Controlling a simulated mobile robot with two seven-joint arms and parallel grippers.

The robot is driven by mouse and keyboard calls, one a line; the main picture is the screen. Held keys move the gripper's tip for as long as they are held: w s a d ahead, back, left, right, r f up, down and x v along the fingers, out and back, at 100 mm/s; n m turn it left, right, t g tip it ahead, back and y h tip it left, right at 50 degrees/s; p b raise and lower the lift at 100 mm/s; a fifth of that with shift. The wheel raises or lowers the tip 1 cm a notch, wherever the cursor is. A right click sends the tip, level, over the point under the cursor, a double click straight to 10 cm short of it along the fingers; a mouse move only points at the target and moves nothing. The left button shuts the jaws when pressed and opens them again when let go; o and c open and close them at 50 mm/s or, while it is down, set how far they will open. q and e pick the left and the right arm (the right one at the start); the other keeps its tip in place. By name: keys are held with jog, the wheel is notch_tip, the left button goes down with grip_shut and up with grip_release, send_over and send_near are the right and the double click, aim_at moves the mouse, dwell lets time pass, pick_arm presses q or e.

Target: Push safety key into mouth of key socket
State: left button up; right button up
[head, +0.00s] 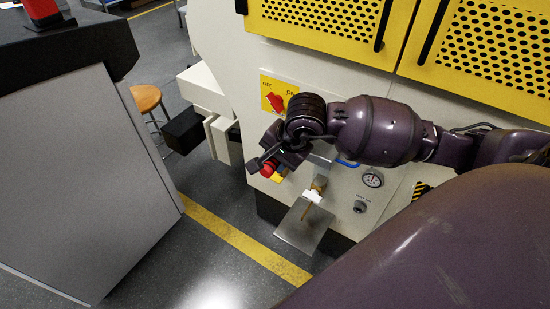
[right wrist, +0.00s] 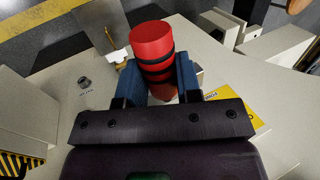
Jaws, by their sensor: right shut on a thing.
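My right gripper (head: 265,164) is shut on a red cylinder with dark bands, which I take to be the safety key (head: 267,171), in front of the cream machine panel. In the right wrist view the key (right wrist: 153,42) stands between the two blue fingers (right wrist: 158,82). Its wide flat end faces the camera; its other end points toward the panel and is mostly hidden. I cannot tell whether it touches the panel. A small round metal fitting (head: 360,207) with a tiny label is on the panel to the right; I cannot tell whether it is the key socket. My left gripper is not in view.
A red rotary switch on a yellow plate (head: 265,94) is just above the gripper. A metal tray (head: 302,226) juts out below, with a brass-coloured fitting above it. A gauge (head: 373,178) is to the right. A grey cabinet (head: 85,180) stands left across open floor.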

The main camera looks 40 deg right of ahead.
jog(key=shift+w+d, duration=0.2)
jog(key=shift+d, duration=0.35)
jog(key=shift+w+d, duration=0.2)
jog(key=shift+d, duration=0.3)
jog(key=shift+w+d, duration=0.35)
jog(key=shift+d, duration=0.4)
jog(key=shift+w+d, duration=0.3)
jog(key=shift+d, duration=0.45)
jog(key=shift+w+d, duration=0.1)
jog(key=shift+d, duration=0.15)
jog(key=shift+w+d+b, duration=0.2)
jog(key=shift+d+b, duration=0.05)
jog(key=shift+d, duration=0.2)
jog(key=shift+w+d+b, duration=0.2)
jog(key=shift+d, duration=0.25)
jog(key=shift+w+d, duration=0.2)
jog(key=shift+d, duration=0.3)
jog(key=shift+d+r, duration=0.1)
jog(key=o, duration=1)
jog(key=shift+r, duration=0.1)
jog(key=shift+o, duration=0.2)
